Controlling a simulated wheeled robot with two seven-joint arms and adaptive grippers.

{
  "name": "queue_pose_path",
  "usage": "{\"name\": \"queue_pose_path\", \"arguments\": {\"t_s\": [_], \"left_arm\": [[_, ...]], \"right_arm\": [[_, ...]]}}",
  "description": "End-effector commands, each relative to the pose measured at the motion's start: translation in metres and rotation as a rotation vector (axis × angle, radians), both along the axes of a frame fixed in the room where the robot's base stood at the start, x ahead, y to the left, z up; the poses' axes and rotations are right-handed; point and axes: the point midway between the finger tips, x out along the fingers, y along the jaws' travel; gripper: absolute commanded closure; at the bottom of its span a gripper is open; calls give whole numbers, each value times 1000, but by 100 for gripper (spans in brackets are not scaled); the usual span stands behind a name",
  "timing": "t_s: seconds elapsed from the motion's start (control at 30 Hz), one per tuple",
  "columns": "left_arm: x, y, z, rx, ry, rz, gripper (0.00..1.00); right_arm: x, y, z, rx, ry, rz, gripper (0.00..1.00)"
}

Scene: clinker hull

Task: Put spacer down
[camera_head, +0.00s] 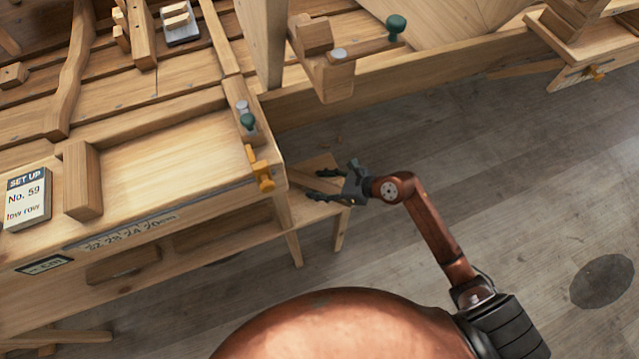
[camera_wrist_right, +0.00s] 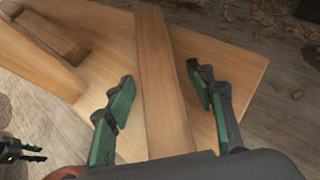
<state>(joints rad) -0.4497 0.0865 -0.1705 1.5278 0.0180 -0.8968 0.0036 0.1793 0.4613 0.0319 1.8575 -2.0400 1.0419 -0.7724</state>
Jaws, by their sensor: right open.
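A plain wooden bar, which looks like the spacer (camera_wrist_right: 163,85), lies across a small wooden stool top (camera_wrist_right: 225,75) in the right wrist view. My right gripper (camera_wrist_right: 165,100) is open, with one dark green finger on each side of the bar and gaps visible to both. In the head view, my right gripper (camera_head: 318,184) is over the low stool (camera_head: 322,162) beside the bench; the bar is not clearly distinct there. A small dark pronged shape at the lower left of the wrist view may be my left gripper (camera_wrist_right: 22,151); its state is unclear.
A hull beam (camera_head: 430,75) runs behind. The floor at right is clear.

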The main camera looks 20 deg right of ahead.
Motion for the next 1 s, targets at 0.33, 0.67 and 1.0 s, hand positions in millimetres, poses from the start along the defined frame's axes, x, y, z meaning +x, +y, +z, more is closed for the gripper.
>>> {"name": "queue_pose_path", "arguments": {"t_s": [0.33, 0.67, 1.0], "left_arm": [[-9, 2, -11, 3, 4, -4, 65], [-45, 3, -38, 4, 5, -23, 65], [-65, 4, -50, 5, 6, -31, 65]], "right_arm": [[-9, -10, 14, -3, -2, 0, 50], [-48, -52, 53, -3, -2, -1, 50], [-67, -72, 70, -1, 0, 1, 50]]}}
